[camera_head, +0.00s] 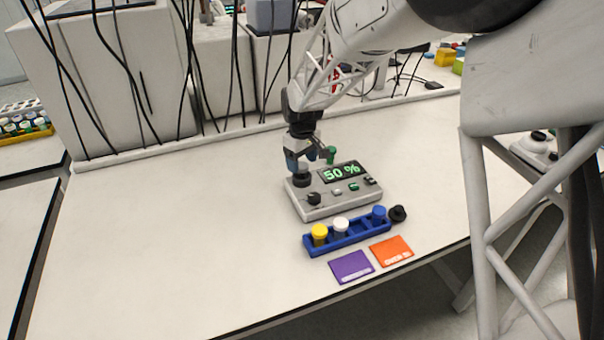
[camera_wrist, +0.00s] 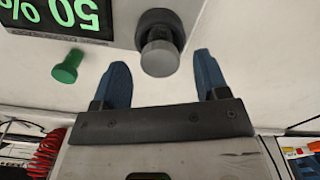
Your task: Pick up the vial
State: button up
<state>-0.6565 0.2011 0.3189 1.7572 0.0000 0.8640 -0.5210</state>
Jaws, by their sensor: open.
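My gripper (camera_head: 304,160) is open over the far left corner of the grey device. In the wrist view its two blue fingers (camera_wrist: 163,72) stand apart. A grey cylinder (camera_wrist: 159,52), which may be a vial, points out of a dark round holder (camera_wrist: 155,22) on the device, just ahead of the gap between the fingertips. In the head view the holder (camera_head: 302,180) is directly below the gripper, and the cylinder is mostly hidden. The blue rack (camera_head: 348,238) in front holds vials with yellow (camera_head: 320,232), white (camera_head: 341,224) and blue (camera_head: 379,213) caps.
The device (camera_head: 333,200) has a screen reading 50 % (camera_head: 341,173). A green-topped piece (camera_head: 331,154) stands close beside my gripper; it also shows in the wrist view (camera_wrist: 67,66). Purple (camera_head: 351,267) and orange (camera_head: 391,250) cards lie before the rack. The left table area is clear.

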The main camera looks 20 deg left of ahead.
jog(key=shift+f, duration=1.35)
jog(key=c, duration=1.1)
jog(key=shift+r, duration=0.15)
jog(key=shift+r, duration=0.55)
jog(key=shift+s+d+r, duration=0.15)
jog(key=shift+r, duration=0.4)
jog(key=shift+s+d+r, duration=0.1)
jog(key=shift+s+r, duration=0.05)
jog(key=shift+r, duration=0.4)
jog(key=s+d+r, duration=0.1)
jog(key=s+d, duration=0.8)
jog(key=s, duration=0.3)
jog(key=shift+r, duration=0.2)
jog(key=shift+s, duration=0.1)
